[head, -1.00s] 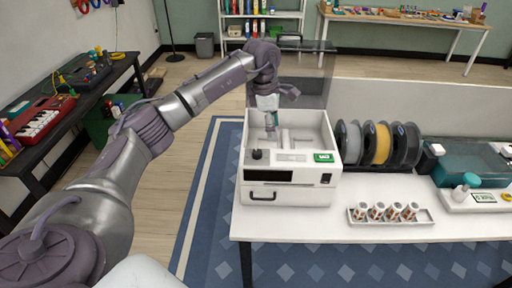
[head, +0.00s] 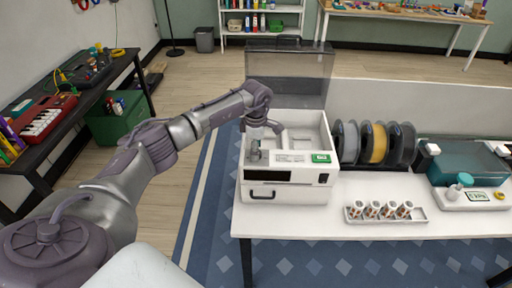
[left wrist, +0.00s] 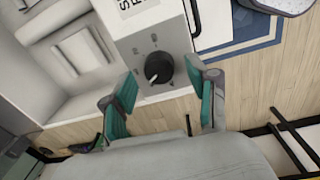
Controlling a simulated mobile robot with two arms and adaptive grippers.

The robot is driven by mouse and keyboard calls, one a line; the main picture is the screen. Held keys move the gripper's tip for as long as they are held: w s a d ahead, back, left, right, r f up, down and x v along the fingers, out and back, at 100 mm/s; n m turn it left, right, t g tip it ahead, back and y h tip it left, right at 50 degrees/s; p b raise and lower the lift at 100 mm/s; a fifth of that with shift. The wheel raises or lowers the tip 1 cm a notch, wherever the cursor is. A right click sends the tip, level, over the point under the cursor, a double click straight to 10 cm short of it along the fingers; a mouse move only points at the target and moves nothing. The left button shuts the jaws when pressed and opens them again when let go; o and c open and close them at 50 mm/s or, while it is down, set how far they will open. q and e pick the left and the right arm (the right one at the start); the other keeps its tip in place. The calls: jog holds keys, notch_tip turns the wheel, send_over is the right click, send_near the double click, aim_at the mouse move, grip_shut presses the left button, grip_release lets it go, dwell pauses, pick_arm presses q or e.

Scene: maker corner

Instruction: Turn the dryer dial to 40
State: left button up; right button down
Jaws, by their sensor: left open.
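The white dryer box (head: 282,195) stands at the left end of the white table, its clear lid (head: 290,72) raised. A light pointer line shows on the dial's lower-left part. My left gripper (left wrist: 162,98) is open, with its teal-padded fingers on either side of the dial, apart from it in the picture. In the head view my left gripper (head: 255,154) hangs over the dryer's front left corner and hides the dial. My right gripper is out of view.
Filament spools (head: 376,144) stand just right of the dryer. A white tray (head: 418,216) with several small cylinders lies at the table's front. A teal-lidded machine (head: 462,161) is at the right. The dryer's open bin lies behind the dial panel.

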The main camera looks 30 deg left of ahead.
pick_arm(q)
jog(key=shift+f, duration=0.4)
grip_shut()
